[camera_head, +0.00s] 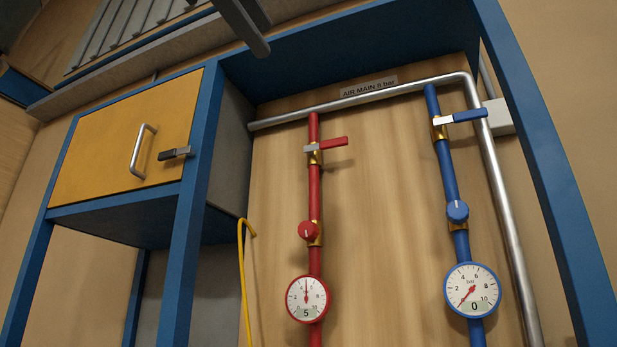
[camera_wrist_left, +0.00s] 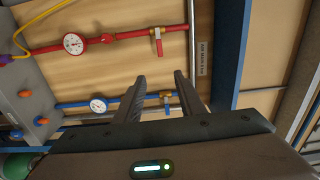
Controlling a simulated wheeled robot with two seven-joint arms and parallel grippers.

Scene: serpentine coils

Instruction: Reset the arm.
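My left gripper (camera_head: 262,38) shows as two dark fingers at the top edge of the head view, high above the yellow cabinet door and the pipes. In the left wrist view its two fingers (camera_wrist_left: 160,75) stand apart with nothing between them, so it is open and empty. The fingers touch nothing that I can see. The rest of the left arm is out of the head view. My right gripper is in neither view.
A blue frame (camera_head: 192,230) surrounds a wooden panel. A red line has a crosswise lever (camera_head: 333,143) and a gauge (camera_head: 306,299) reading 5. A blue line has a crosswise lever (camera_head: 468,116) and a gauge (camera_head: 472,290) reading 0. A yellow door (camera_head: 100,150) is at left.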

